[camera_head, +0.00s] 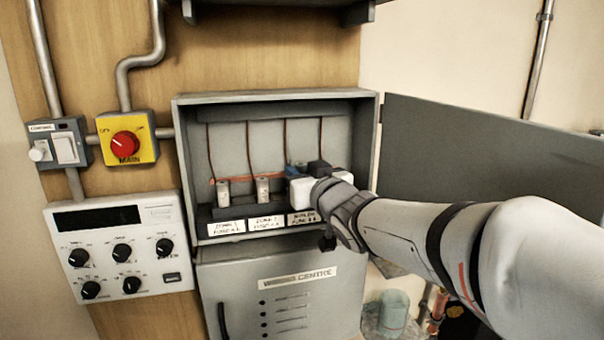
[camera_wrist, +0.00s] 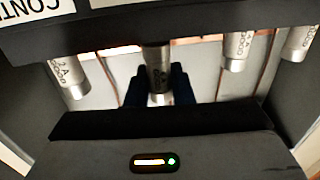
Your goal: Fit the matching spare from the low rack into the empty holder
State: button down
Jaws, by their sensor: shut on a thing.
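My gripper (camera_head: 297,171) reaches into the open grey fuse box (camera_head: 277,97). In the wrist view its dark fingers (camera_wrist: 159,88) are shut on a grey cylindrical fuse (camera_wrist: 158,68), at the third position from the left in the head view. The fuse's far end meets the dark holder rail (camera_wrist: 200,22); I cannot tell whether it is fully seated. Two fuses stand upright to the left in the head view, a first (camera_head: 223,193) and a second (camera_head: 263,190). Another fuse (camera_wrist: 68,78), marked "2 A", shows in the wrist view. The low rack is not identifiable.
The box door (camera_head: 470,160) stands open at the right. A red MAIN switch (camera_head: 125,145) and a control panel (camera_head: 120,246) are at the left. A closed lower cabinet (camera_head: 280,295) is below. A bucket (camera_head: 394,308) stands low behind my arm.

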jog(key=shift+f+b, duration=1)
jog(key=shift+f, duration=0.1)
dwell(0.4)
jog(key=c, duration=1.2)
grip_release()
jog(key=v, duration=0.7)
jog(key=shift+s+d, duration=0.2)
jog(key=shift+s, duration=0.15)
